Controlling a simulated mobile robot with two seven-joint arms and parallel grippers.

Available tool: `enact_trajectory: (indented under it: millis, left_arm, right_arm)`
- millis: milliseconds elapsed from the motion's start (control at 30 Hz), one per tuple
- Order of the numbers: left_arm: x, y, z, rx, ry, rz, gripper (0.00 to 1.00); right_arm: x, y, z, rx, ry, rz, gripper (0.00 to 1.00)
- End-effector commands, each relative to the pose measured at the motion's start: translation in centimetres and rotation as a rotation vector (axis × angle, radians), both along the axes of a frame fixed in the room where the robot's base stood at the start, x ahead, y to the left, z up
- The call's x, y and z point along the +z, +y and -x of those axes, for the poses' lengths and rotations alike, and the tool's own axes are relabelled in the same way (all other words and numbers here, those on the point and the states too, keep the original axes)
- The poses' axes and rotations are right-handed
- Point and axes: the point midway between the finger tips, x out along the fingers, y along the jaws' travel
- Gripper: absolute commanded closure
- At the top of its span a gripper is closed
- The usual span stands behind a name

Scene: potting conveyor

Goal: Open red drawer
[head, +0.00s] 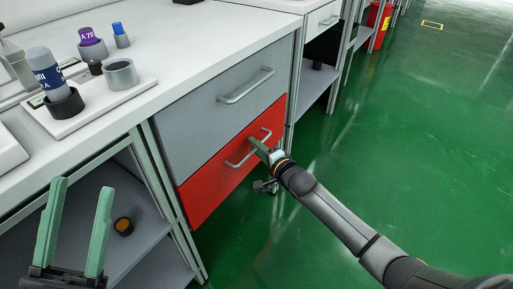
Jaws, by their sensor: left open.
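The red drawer (205,191) sits under a grey drawer in the white-topped workbench. Its front looks about flush with the grey front above. A silver bar handle (235,163) runs across the red front. My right gripper (257,146) comes in from the right with its green fingers at the middle of this handle, covering part of it. Whether the fingers are closed around the bar is too small to tell. My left gripper (84,187) is at the bottom left, its two green fingers apart and empty, in front of the open shelf.
The grey drawer (215,108) has its own handle (246,86). On the worktop (160,48) stand a white tray with a bottle and grey cup (121,74), plus purple and blue-capped containers. A small dark round item (123,226) lies on the lower shelf. Green floor (420,150) is clear at right.

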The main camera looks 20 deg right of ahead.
Motion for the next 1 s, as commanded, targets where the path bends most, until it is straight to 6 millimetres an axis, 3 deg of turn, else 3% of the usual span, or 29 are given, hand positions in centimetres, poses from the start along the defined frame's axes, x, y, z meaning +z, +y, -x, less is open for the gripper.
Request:
enact_trajectory:
  millis: [33,267,1000]
  left_arm:
    - [0.01,0.00,-0.01,0.001,0.000,0.002,0.50]
    - [0.04,0.04,-0.04,0.003,0.002,0.007,0.50]
    - [-0.02,0.00,-0.02,0.001,0.003,0.004,0.50]
  right_arm:
    - [-0.01,0.01,0.01,0.000,0.000,0.000,0.75]
    - [-0.02,-0.01,0.03,0.000,0.000,-0.001,1.00]
    - [-0.03,-0.03,0.05,0.000,0.000,0.000,1.00]
